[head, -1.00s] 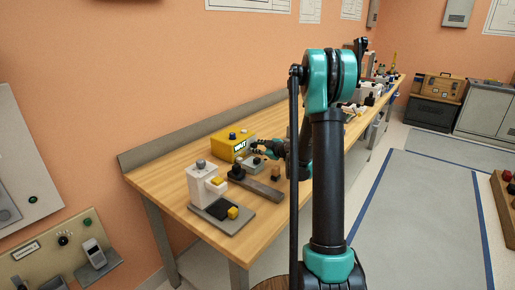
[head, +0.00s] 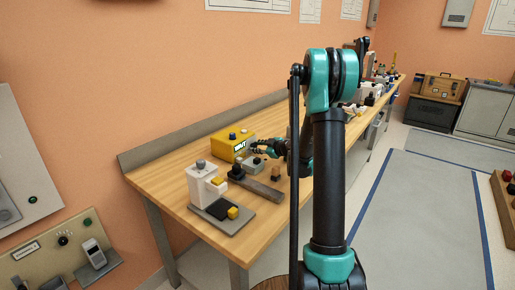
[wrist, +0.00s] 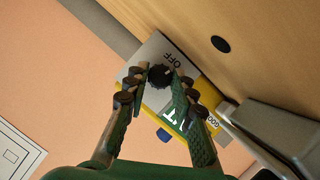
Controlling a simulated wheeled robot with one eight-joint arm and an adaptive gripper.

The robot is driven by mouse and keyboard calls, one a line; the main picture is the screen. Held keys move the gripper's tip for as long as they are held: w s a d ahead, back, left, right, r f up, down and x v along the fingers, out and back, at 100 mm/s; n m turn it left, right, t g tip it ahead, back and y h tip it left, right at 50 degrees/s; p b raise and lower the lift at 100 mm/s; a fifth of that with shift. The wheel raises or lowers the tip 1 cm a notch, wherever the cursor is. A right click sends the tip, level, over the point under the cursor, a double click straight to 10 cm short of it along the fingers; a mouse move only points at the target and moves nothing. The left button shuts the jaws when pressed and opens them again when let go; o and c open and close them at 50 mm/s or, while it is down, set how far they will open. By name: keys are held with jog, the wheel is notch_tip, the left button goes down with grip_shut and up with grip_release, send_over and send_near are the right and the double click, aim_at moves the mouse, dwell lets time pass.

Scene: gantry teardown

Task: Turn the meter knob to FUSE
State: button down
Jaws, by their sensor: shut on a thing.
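The yellow meter box (head: 228,147) stands near the back edge of the workbench, with a lit display (head: 240,145) on its front. In the wrist view its grey face (wrist: 150,53) carries the word OFF near a black knob (wrist: 160,76). My gripper (wrist: 161,82) has a finger on each side of this knob and is shut on it. In the head view my gripper (head: 254,147) is at the right front of the meter, and the knob is hidden. Which mark the knob points to cannot be told.
A small grey box (head: 252,164) stands close below my gripper. A dark long bar (head: 262,190) and a white device on a grey base (head: 203,184) stand nearer on the workbench (head: 172,200). More items stand farther right along it.

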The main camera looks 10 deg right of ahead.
jog(key=shift+w+d+m+g+y, duration=0.1)
jog(key=shift+m+g+y, duration=0.65)
jog(key=shift+m, duration=0.75)
jog(key=c, duration=1.3)
grip_release()
jog(key=shift+o, duration=0.2)
jog(key=v, duration=1.2)
jog(key=shift+r, duration=0.3)
